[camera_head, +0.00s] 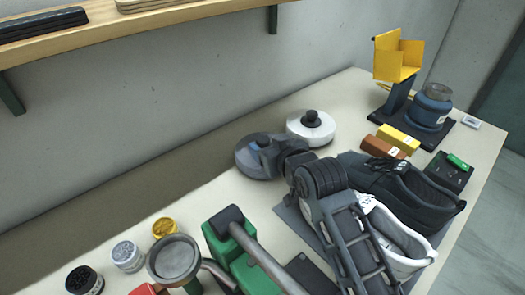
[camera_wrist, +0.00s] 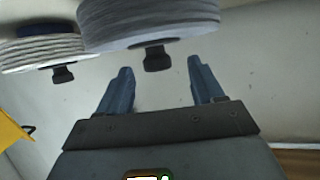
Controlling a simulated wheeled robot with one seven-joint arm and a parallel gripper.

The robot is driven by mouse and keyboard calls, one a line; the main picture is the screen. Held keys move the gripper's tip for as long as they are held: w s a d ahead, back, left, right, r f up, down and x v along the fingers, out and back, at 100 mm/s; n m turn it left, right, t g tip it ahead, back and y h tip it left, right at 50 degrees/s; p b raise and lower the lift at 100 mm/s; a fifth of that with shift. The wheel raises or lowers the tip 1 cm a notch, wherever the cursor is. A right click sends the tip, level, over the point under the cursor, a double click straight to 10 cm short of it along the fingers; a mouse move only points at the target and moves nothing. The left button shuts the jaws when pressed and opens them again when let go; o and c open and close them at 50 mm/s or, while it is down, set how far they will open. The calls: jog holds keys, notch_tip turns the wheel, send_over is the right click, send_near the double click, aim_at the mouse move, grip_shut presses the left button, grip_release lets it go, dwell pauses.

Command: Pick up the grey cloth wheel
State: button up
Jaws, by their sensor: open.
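The grey cloth wheel (camera_head: 246,163) lies flat on the table in the head view, left of the white wheel (camera_head: 311,134). My gripper (camera_head: 267,147) is at the grey wheel and hides its right part. In the wrist view the grey wheel (camera_wrist: 150,17) fills the top, with its dark knob (camera_wrist: 157,60) showing between the tips of my open, empty blue fingers (camera_wrist: 160,67). I cannot tell how deep the knob sits between them. The white wheel (camera_wrist: 40,54) shows at the left of the wrist view.
A green machine (camera_head: 245,262) and several small jars (camera_head: 127,256) are at the front. A yellow holder (camera_head: 397,58) and blue jar (camera_head: 430,105) stand at the back right. A wooden shelf (camera_head: 120,28) hangs above.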

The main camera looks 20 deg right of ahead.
aim_at(266, 142)
jog(key=shift+d+p+x, duration=0.2)
jog(key=shift+p+x, duration=0.2)
jog(key=shift+x, duration=1.75)
jog(key=shift+c, duration=0.4)
jog(key=shift+r, duration=0.15)
grip_shut()
